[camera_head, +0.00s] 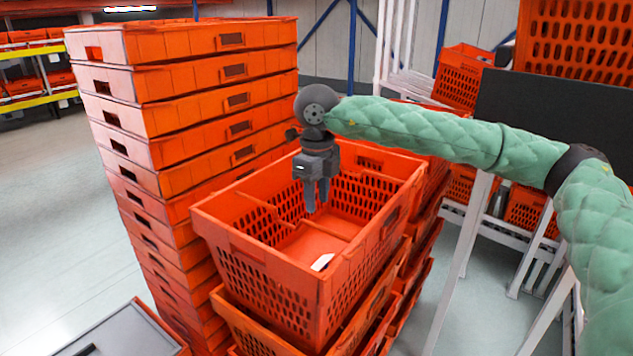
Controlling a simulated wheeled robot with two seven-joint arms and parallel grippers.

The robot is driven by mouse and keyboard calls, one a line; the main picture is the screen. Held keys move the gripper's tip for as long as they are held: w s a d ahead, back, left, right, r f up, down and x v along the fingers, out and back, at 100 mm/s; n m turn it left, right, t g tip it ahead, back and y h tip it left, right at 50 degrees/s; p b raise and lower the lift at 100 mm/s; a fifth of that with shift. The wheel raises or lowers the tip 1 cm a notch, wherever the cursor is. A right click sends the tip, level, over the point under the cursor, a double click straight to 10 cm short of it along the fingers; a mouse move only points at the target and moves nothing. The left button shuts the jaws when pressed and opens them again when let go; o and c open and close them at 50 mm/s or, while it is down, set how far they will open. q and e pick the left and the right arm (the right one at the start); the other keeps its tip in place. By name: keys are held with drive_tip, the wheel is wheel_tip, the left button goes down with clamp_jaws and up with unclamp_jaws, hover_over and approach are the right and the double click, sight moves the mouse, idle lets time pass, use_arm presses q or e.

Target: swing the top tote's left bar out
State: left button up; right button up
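The top tote (265,265) is an orange crate with slotted walls, open at the top, on a stack in the middle. Inside it, a thin orange bar (262,208) shows on the left side. Another thin bar (328,228) shows towards the right. A white label (322,262) lies by the near right rim. My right gripper (316,206) points down over the tote opening, its fingers between the two bars as seen here. Its two fingers are close together; their gap is hard to judge. Nothing visible is held. My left gripper is not in view.
A tall stack of orange crates (180,45) stands close at the left, higher than the tote. A grey-topped box (120,335) is at the lower left. White frames with more totes (465,75) stand at the right. Floor at the far left is clear.

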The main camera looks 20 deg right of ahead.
drive_tip(key=shift+w+d+f, duration=0.1)
drive_tip(key=shift+w+f, duration=0.05)
drive_tip(key=shift+w, duration=0.15)
drive_tip(key=shift+f, duration=0.2)
drive_tip(key=shift+s+f, duration=0.35)
drive_tip(key=shift+f, duration=0.2)
drive_tip(key=f, duration=0.4)
drive_tip(key=shift+w, duration=0.3)
drive_tip(key=shift+s+f, duration=0.2)
drive_tip(key=shift+f, duration=0.25)
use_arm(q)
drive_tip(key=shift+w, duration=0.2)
use_arm(e)
drive_tip(key=shift+w+f, duration=0.1)
drive_tip(key=shift+f, duration=0.05)
drive_tip(key=c, duration=0.6)
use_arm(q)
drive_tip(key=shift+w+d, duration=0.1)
